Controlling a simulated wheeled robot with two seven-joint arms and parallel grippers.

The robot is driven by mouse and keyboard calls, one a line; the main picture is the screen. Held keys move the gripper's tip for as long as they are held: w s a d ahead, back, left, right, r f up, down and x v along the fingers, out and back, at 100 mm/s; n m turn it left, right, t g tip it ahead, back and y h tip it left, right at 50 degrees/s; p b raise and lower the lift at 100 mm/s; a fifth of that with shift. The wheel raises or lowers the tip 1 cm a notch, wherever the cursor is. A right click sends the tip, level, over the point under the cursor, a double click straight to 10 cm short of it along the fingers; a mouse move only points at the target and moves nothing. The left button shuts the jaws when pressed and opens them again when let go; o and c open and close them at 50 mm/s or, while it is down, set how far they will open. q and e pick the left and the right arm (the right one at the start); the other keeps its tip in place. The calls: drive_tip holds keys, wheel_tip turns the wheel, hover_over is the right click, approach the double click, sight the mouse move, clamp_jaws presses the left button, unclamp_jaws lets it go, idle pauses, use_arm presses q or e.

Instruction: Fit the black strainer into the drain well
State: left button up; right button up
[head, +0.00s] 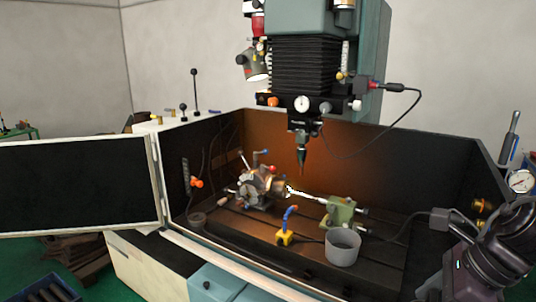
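A small, dark, round, cup-like piece (197,219) sits at the left front corner inside the machine enclosure. I cannot tell whether it is the drain well or the black strainer. No other piece is clearly recognisable as the strainer. My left arm and gripper are out of the picture.
On the slotted table stand a chuck unit (257,188), a green tailstock (342,212), a grey cup (343,248) and a yellow-based blue nozzle (287,226). The spindle tool (301,160) hangs above. The open door (80,185) extends left. The enclosure's front is open.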

drive_tip(key=shift+s+r, duration=0.1)
drive_tip(key=shift+s, duration=0.05)
drive_tip(key=shift+d, duration=0.15)
drive_tip(key=shift+s+d, duration=0.1)
drive_tip(key=shift+d, duration=0.2)
drive_tip(key=shift+s+d+f+p, duration=0.3)
drive_tip(key=shift+s+d, duration=0.1)
drive_tip(key=shift+s, duration=0.15)
drive_tip(key=shift+s+a+f, duration=0.1)
drive_tip(key=shift+s+f, duration=0.35)
drive_tip(key=shift+s, duration=0.05)
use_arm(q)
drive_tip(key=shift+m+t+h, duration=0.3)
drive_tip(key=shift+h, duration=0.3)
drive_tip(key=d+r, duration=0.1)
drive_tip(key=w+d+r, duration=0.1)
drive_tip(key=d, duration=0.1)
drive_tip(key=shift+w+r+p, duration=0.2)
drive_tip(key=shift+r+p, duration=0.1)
use_arm(e)
drive_tip(key=shift+s+a+f, duration=0.35)
drive_tip(key=shift+s+a, duration=0.15)
drive_tip(key=shift+a, duration=0.05)
